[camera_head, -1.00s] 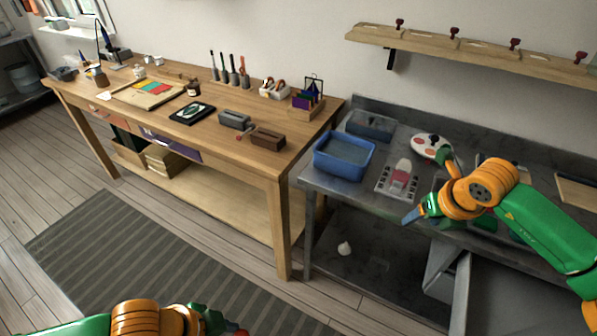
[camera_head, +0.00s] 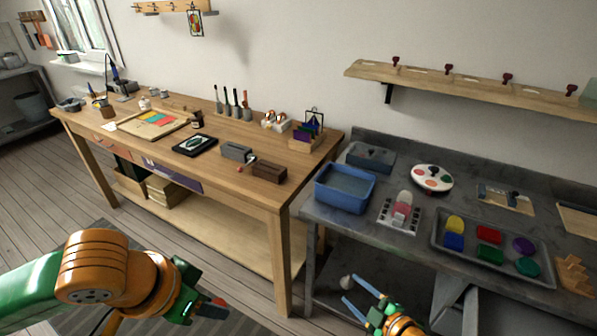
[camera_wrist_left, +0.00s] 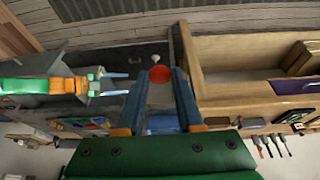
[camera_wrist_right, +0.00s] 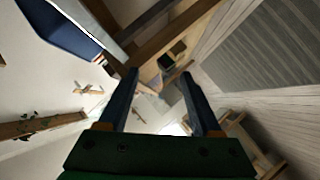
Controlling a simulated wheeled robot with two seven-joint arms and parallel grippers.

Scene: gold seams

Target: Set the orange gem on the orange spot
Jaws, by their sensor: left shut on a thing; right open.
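My left gripper (camera_head: 205,303) is at the lower left, in front of the wooden bench and away from both tabletops. It is shut on a small round red-orange gem (camera_wrist_left: 160,74), seen between its blue fingertips in the left wrist view; a bit of the gem (camera_head: 219,302) shows in the head view. A white palette (camera_head: 447,184) with several coloured spots, some orange-red and one dark green, lies on the grey bench at the right. I cannot tell which spot is the orange one. My right gripper (camera_head: 357,290) is open and empty, in front of the grey bench.
The grey bench (camera_head: 340,222) also holds a blue tub (camera_head: 345,200), a stamp-like block on a card (camera_head: 400,212) and a dark tray (camera_head: 440,242) of coloured pieces. The wooden bench (camera_head: 240,190) carries tools and boxes. A shelf (camera_head: 450,83) hangs above.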

